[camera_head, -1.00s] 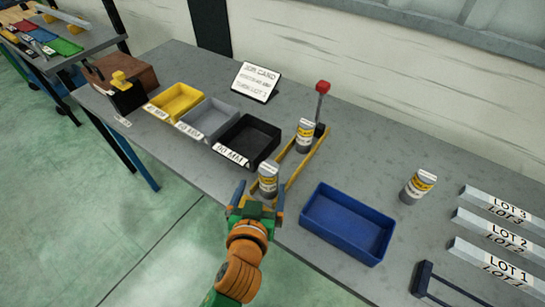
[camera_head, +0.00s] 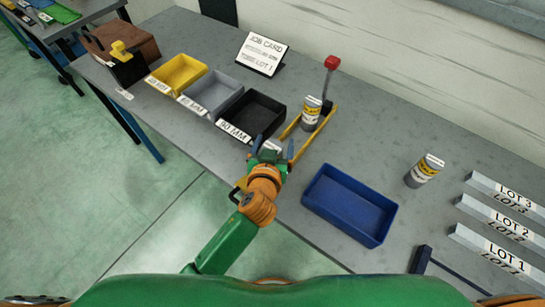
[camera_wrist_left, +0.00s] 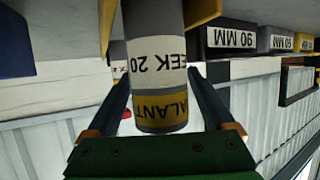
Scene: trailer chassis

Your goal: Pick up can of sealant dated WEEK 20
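A can of sealant (camera_wrist_left: 158,60) with a white and yellow label reading "EEK 20" shows upside down in the left wrist view. It stands between the two fingers of my left gripper (camera_wrist_left: 158,85). The fingers look open, one on each side of the can, with gaps beside its near end. In the head view my left gripper (camera_head: 273,148) reaches over the bench's front edge and mostly hides this can; only its pale top (camera_head: 272,146) shows. A second can (camera_head: 312,112) stands at the yellow frame (camera_head: 318,130). A third can (camera_head: 424,171) stands farther right. My right gripper is not in view.
A blue bin (camera_head: 349,205) stands just right of my left gripper. A black bin (camera_head: 252,114), a grey bin and a yellow bin stand to its left. A red-topped post (camera_head: 331,65) rises behind the second can. LOT-marked racks (camera_head: 505,220) stand at right.

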